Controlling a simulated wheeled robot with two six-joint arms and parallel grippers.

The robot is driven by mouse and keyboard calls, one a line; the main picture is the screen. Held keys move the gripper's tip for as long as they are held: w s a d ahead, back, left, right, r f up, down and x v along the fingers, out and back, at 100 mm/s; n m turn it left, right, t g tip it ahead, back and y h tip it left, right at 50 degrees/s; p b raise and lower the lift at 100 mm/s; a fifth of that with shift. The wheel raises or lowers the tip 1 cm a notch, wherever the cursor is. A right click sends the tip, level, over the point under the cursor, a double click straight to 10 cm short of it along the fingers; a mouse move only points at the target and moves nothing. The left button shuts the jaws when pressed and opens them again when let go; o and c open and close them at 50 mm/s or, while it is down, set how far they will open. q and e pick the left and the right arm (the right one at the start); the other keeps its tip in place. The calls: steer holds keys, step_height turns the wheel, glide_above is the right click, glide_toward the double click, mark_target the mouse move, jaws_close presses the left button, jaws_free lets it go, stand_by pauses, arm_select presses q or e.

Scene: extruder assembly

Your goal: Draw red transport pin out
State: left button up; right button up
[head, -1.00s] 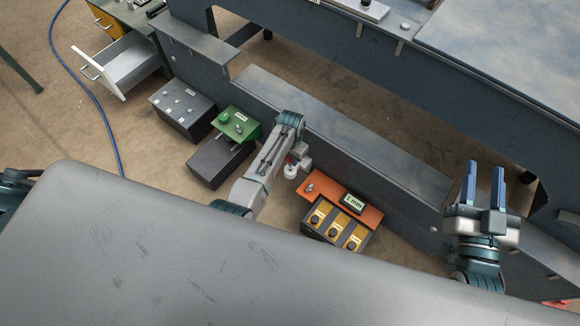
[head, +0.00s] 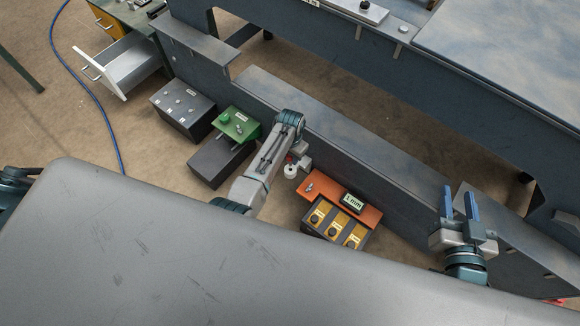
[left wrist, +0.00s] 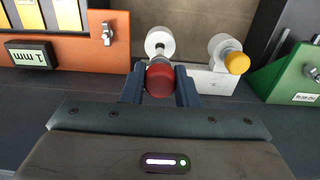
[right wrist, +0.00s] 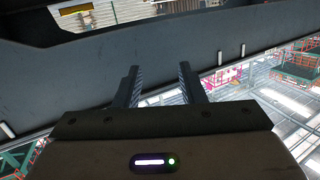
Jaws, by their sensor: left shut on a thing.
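The red transport pin (left wrist: 160,81) shows as a round red head in the left wrist view. My left gripper (left wrist: 159,88) is shut on it, one finger on each side. A white cylindrical part (left wrist: 160,42) is right behind the red head; whether the pin still sits in it is hidden. In the head view the left arm's end covers most of the pin, beside a white round part (head: 291,171). My right gripper (head: 460,203) is open and empty, at the right; its spread fingers (right wrist: 167,86) also show in the right wrist view.
A second white roller with a yellow end (left wrist: 237,62) stands on a pale bracket. An orange-topped box with a "1 mm" display (head: 344,188) is right of the left gripper. A green-topped unit (head: 238,124) is to its left. A long dark beam (head: 340,130) runs behind.

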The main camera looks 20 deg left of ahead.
steer(key=s+f+g+p, duration=0.1)
steer(key=s+f+g, duration=0.3)
steer(key=f, duration=0.3)
steer(key=shift+s+a+g, duration=0.3)
steer(key=shift+s+a, duration=0.05)
steer(key=shift+a, duration=0.1)
stand_by(0.3)
